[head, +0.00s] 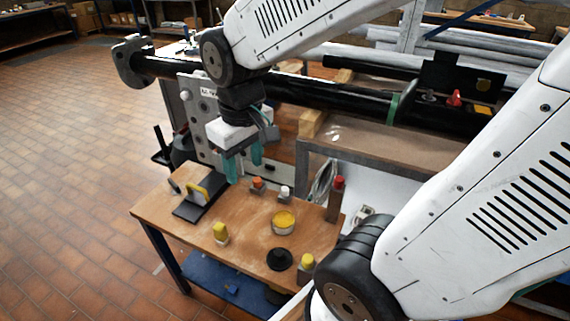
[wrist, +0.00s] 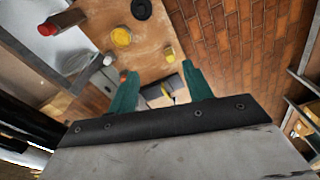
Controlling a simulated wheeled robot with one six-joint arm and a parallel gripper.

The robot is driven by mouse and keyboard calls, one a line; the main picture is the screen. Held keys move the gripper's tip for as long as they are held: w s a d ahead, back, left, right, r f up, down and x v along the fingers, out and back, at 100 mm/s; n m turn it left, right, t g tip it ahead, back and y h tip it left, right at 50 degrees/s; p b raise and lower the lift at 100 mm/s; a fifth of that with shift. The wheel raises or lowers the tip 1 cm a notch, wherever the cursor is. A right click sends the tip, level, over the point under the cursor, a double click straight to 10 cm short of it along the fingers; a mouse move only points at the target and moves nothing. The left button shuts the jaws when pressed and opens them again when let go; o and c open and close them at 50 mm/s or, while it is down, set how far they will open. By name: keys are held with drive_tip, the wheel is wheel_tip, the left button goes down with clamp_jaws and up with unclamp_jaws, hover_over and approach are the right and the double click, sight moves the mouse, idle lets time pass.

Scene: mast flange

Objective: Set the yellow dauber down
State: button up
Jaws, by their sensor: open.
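A small yellow-topped dauber with a pale base (head: 220,233) stands upright on the wooden table (head: 165,207), near its front edge. It also seems to show in the wrist view (wrist: 169,54). A second yellow-topped piece (head: 307,263) stands at the table's near right corner, beside my arm. A round tin of yellow (head: 284,221) sits between them and also shows in the wrist view (wrist: 121,37). My gripper (head: 244,170) has green fingers, spread apart with nothing between them. It hangs above the back of the table, clear of both yellow-topped pieces.
An orange-topped piece (head: 257,183) and a white-topped piece (head: 285,193) stand below my gripper. A black disc (head: 279,259) lies near the front. A dark tray with a yellow-edged block (head: 198,192) is at left, a red-capped post (head: 336,198) at right. A black pipe (head: 300,91) runs behind.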

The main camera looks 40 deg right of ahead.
drive_tip(key=s+r+m, duration=0.1)
drive_tip(key=s+r, duration=0.4)
drive_tip(key=s, duration=0.5)
drive_tip(key=shift+s+d+m, duration=0.3)
drive_tip(key=shift+d, duration=0.1)
